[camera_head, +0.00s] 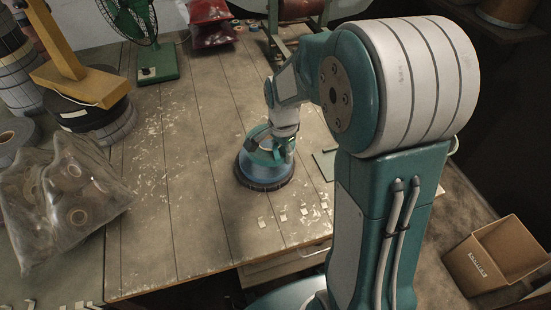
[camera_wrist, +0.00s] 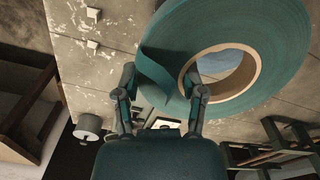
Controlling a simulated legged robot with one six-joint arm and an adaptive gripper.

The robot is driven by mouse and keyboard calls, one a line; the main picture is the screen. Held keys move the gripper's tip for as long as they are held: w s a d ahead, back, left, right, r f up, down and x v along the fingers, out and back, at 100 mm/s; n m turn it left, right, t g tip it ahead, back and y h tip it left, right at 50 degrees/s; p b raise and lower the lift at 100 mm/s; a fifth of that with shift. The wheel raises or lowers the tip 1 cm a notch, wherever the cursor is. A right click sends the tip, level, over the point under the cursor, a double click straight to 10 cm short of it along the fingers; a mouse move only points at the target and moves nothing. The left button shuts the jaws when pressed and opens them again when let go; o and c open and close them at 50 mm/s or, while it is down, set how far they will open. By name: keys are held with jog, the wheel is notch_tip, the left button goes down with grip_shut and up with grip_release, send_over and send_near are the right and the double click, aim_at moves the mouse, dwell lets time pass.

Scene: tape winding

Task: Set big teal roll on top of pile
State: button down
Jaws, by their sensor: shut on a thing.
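The big teal roll (camera_wrist: 285,45) fills the upper right of the wrist view, with a brown core around its open hole. My gripper (camera_wrist: 164,88) is shut on the wall of the roll, one finger at its outer side and the other at the hole. In the head view, my gripper (camera_head: 271,148) holds the teal roll (camera_head: 257,132) over the pile, a wide blue roll (camera_head: 246,168) on a dark round base (camera_head: 264,186). A bluish surface shows through the hole in the wrist view. I cannot tell whether the teal roll touches the pile.
A green fan (camera_head: 155,65) and red item (camera_head: 210,25) stand at the back. A plastic bag of rolls (camera_head: 65,195) and a yellow-armed dispenser (camera_head: 75,90) are at the left. Pale scraps lie on the wooden table (camera_head: 165,230). A cardboard box (camera_head: 495,255) is at lower right.

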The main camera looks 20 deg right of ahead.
jog(key=w+f, duration=0.1)
jog(key=f, duration=0.1)
jog(key=w+f, duration=0.2)
jog(key=shift+w+f, duration=0.15)
jog(key=shift+w, duration=0.1)
jog(key=shift+w+a+f, duration=0.1)
jog(key=shift+a+f, duration=0.05)
jog(key=shift+f, duration=1.45)
jog(key=shift+f, duration=0.35)
jog(key=shift+c, duration=0.8)
grip_release()
jog(key=s+r+n, duration=0.1)
jog(key=r, duration=0.5)
jog(key=s+r+n, duration=0.1)
jog(key=s+r, duration=0.1)
jog(key=r, duration=0.4)
jog(key=s+r+t, duration=0.1)
jog(key=r, duration=0.5)
jog(key=shift+s+a+r+n, duration=0.15)
jog(key=shift+a+n, duration=0.1)
jog(key=shift+n, duration=0.15)
jog(key=s+r+n+t, duration=0.2)
jog(key=s+n, duration=0.3)
jog(key=s, duration=0.3)
jog(key=s+a+r+n+t, duration=0.1)
jog(key=s+r+n, duration=0.3)
jog(key=s, duration=0.5)
jog(key=shift+s+a+r+n+t, duration=0.25)
jog(key=shift+r+n+t, duration=0.1)
jog(key=shift+n+t, duration=0.45)
